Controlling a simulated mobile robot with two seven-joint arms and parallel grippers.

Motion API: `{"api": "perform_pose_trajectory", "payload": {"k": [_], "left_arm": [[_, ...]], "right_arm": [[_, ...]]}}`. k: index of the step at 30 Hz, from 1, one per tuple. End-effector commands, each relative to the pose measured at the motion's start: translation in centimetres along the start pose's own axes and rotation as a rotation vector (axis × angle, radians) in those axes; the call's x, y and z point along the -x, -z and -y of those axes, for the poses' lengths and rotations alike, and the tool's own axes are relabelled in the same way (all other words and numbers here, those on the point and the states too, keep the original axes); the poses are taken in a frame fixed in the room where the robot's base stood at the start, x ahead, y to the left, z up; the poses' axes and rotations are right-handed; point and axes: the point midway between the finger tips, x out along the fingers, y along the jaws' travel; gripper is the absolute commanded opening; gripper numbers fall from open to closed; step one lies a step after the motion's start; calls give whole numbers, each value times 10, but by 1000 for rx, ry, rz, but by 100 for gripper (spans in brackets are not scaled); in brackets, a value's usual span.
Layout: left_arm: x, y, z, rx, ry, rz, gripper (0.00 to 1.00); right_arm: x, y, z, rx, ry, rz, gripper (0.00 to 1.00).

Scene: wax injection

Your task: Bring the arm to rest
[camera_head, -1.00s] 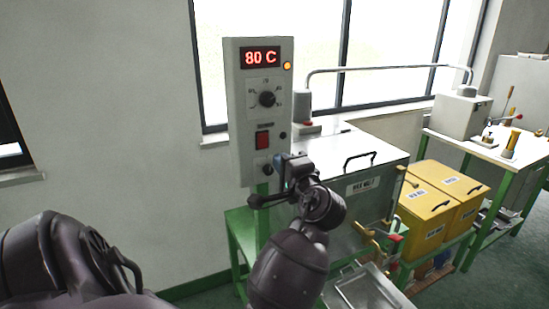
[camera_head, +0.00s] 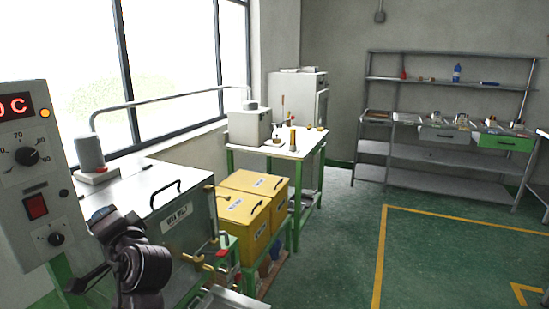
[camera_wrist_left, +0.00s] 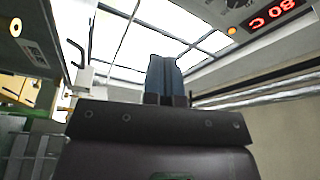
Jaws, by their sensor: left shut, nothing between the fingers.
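My left gripper (camera_head: 103,214) is at the lower left of the head view, in front of the control box (camera_head: 30,170) and the metal wax melter (camera_head: 170,200). It holds nothing. In the left wrist view its blue-grey fingers (camera_wrist_left: 165,78) are together, pointing up toward the window, with no object between them. I cannot tell its exact gap to the box or melter; no contact shows. My right gripper is not in view.
Yellow bins (camera_head: 243,222) stand right of the melter. Beyond them is a white-topped table (camera_head: 285,150) with a grey machine. A shelf rack (camera_head: 440,185) lines the back wall. The green floor (camera_head: 340,250) with yellow lines is clear.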

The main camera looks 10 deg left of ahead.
Motion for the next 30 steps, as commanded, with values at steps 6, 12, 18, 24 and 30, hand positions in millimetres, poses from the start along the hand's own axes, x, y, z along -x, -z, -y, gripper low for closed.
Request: {"api": "perform_pose_trajectory", "payload": {"k": [6,12,18,24,30], "left_arm": [[19,50,-53,339,-201,-336,0],[62,50,-130,622,-504,-508,0],[119,-1,-212,858,-834,-496,0],[176,-83,-275,937,-1059,-351,0],[219,-164,-309,857,-1153,-206,0]], "right_arm": [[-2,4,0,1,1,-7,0],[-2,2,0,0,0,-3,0],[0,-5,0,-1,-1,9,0],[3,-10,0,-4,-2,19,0],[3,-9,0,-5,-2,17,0]]}}
